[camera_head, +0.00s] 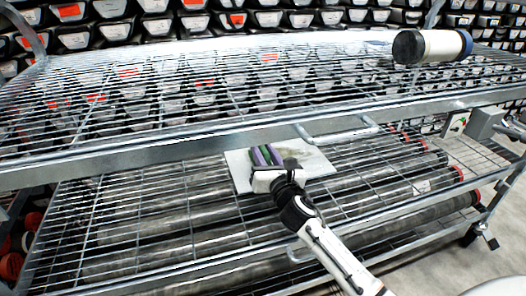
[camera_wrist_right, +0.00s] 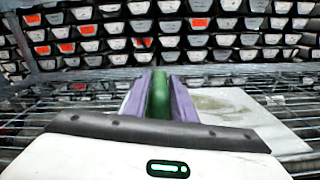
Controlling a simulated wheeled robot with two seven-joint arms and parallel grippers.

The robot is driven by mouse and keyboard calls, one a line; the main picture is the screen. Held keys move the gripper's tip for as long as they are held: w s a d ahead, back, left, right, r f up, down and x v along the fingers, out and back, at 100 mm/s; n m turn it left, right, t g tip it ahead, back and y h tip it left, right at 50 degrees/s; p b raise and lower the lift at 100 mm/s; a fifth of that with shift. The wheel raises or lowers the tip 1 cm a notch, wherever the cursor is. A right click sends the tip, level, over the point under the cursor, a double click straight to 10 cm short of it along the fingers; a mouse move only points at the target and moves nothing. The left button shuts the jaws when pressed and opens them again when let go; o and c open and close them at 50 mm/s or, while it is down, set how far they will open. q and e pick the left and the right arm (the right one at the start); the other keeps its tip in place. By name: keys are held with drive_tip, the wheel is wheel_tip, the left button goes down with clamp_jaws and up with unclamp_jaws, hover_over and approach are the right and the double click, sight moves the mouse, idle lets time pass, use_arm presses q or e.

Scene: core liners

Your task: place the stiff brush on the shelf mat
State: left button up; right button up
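My right gripper (camera_head: 264,156) reaches from the lower right over the lower wire shelf. Its two purple fingers (camera_wrist_right: 160,97) are shut on a green object, which I take to be the stiff brush (camera_wrist_right: 159,95); the green also shows between the fingers in the head view. The pale grey shelf mat (camera_head: 316,165) lies on the lower shelf under and around the gripper. The mat also shows to the right of the fingers in the wrist view (camera_wrist_right: 235,105). I cannot tell whether the brush touches the mat. My left gripper is out of view.
The upper wire shelf's front rail (camera_head: 150,145) runs just above and behind the gripper. A white cylinder (camera_head: 440,46) with dark ends lies on the upper shelf at right. Grey core tubes (camera_head: 150,225) lie below the lower shelf mesh. Racks of trays fill the back.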

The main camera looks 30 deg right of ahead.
drive_tip(key=shift+o, duration=1.1)
